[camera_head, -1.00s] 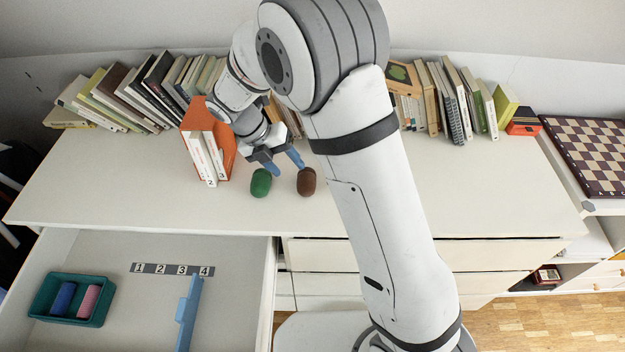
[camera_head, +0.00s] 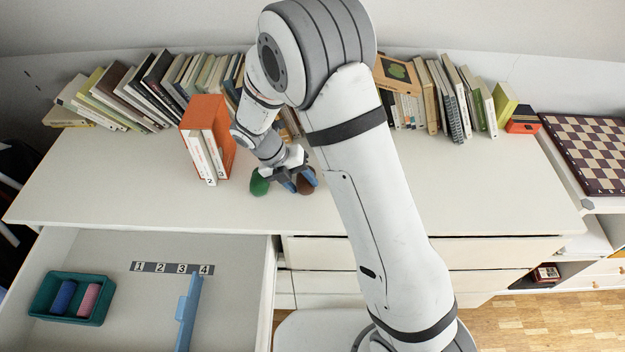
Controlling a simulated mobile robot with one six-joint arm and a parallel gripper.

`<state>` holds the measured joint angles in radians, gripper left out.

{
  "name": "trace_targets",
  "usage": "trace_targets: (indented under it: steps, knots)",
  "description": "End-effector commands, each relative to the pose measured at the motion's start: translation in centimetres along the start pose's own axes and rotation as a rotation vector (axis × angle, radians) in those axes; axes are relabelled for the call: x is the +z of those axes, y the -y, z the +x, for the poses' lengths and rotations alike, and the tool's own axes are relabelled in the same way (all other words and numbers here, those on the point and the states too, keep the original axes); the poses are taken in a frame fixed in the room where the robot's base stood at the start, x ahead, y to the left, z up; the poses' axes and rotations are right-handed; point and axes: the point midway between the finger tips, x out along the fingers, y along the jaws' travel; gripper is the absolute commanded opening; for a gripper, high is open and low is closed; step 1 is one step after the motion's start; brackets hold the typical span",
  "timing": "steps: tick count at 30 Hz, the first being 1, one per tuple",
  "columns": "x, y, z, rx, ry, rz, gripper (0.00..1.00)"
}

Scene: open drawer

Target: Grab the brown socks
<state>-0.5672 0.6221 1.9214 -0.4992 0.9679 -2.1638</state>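The brown socks (camera_head: 305,187) are a rolled bundle on top of the dresser, now partly hidden by my gripper. My gripper (camera_head: 300,181) is down at the brown socks, with its blue fingers apart, one on each side of them. Whether the fingers touch the socks is not clear. A green sock bundle (camera_head: 260,184) stands just left of my gripper, close to its left finger.
An orange-and-white book block (camera_head: 208,140) stands left of the gripper, and a row of books lines the wall. Below left, an open drawer (camera_head: 130,335) holds a teal tray (camera_head: 100,313) with blue and pink rolls, a 1-4 label strip and a blue divider (camera_head: 187,312).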

Motion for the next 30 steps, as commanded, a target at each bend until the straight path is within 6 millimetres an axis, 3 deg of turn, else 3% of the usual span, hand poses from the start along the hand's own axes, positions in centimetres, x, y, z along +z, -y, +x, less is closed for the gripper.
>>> trace_targets:
  steps: [10,17,22,30]
  knots:
    - [0.0,0.0,-0.1,0.0,0.0,-0.001,0.18]
    - [0.0,0.0,-0.2,0.0,0.001,0.0,0.18]
    - [0.0,0.9,-2.0,0.003,0.003,0.001,0.18]
    - [0.0,3.5,-6.7,0.002,0.004,0.001,0.18]
